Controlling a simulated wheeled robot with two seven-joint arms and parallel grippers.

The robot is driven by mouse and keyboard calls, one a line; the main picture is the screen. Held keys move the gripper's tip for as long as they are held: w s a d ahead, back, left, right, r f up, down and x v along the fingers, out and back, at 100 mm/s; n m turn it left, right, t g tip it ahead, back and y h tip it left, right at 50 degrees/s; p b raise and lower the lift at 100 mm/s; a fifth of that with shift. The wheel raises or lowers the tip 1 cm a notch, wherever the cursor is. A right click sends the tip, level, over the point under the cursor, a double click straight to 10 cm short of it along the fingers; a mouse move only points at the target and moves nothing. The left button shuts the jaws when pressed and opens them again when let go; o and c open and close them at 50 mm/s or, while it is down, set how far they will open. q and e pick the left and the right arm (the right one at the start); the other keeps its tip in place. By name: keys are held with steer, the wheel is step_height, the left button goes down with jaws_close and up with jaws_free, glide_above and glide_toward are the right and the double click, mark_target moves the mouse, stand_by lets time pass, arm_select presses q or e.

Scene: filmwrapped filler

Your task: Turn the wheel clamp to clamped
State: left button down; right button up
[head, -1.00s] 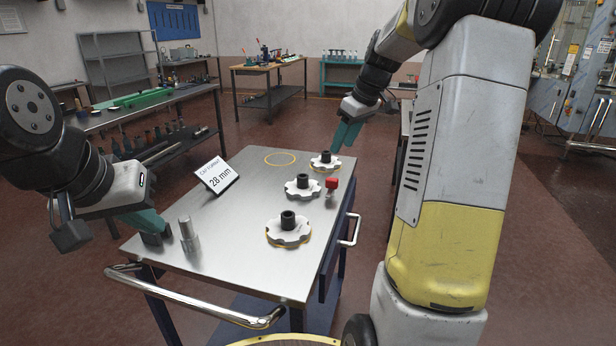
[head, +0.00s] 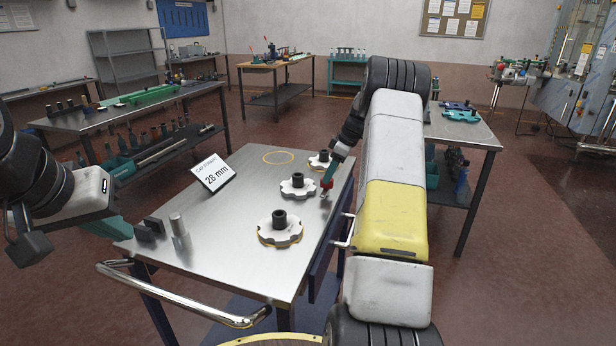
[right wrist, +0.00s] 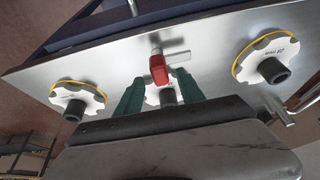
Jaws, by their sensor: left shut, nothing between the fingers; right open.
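A small clamp with a red handle (head: 326,184) stands at the right edge of the cart top, close to the middle star wheel. My right gripper (head: 329,174) is right at the handle. In the wrist view its green fingers (right wrist: 158,82) are open, with the handle ahead of the gap between their tips; I cannot tell whether they touch. My left gripper (head: 126,230) is shut and empty by the cart's left edge.
Three white star wheels with black hubs sit on the steel cart top (head: 235,235): near (head: 280,230), middle (head: 298,187) and far (head: 319,160). A "28 mm" sign (head: 213,173), a metal post (head: 180,235) and dark blocks (head: 149,229) stand at left.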

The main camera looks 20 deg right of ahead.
mark_target(325, 187)
steer(key=shift+x, duration=1.5)
jaws_close()
